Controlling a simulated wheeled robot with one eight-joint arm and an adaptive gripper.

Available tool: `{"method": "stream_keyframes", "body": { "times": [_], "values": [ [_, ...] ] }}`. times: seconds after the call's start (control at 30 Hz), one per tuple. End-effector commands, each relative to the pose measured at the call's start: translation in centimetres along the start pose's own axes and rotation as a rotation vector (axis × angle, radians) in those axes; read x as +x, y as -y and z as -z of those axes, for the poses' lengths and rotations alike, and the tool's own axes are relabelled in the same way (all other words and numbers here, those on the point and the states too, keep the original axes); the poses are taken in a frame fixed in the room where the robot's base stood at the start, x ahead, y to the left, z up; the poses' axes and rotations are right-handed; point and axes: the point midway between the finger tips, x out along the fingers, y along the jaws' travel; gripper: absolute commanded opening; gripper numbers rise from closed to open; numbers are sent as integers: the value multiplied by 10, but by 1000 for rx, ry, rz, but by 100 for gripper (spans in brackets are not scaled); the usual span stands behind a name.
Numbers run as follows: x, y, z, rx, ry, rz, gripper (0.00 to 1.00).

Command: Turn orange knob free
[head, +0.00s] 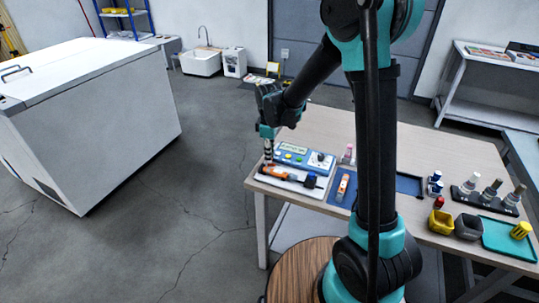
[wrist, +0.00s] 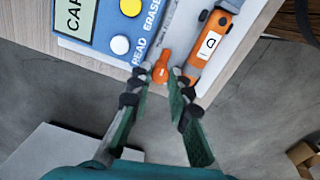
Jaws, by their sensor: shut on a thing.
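The orange knob (wrist: 161,68) shows in the wrist view between the tips of my gripper (wrist: 167,80), at the near end of the work table. My gripper is shut on it. To its right lies an orange tool body (wrist: 214,42) with a white label. In the head view my gripper (head: 268,157) points down at the table's left end, over the orange body (head: 276,172). The knob itself is hard to make out there, and I cannot tell whether it is still joined to anything.
A blue device (head: 305,158) with coloured buttons is just beside my gripper; it also shows in the wrist view (wrist: 118,22). Bottles, yellow and grey cups and a teal tray (head: 500,240) stand at the right.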

Motion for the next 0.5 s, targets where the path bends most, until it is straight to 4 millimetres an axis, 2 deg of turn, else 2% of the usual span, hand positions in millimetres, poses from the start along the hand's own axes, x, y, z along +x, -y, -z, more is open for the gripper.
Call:
{"method": "stream_keyframes", "body": {
  "times": [0.1,0.13,0.27,0.5],
  "values": [
    [0,0,0,0,-1,-1,0],
    [0,0,0,0,0,-1,22],
    [0,0,0,0,0,-1,38],
    [0,0,0,1,0,0,39]
  ]
}}
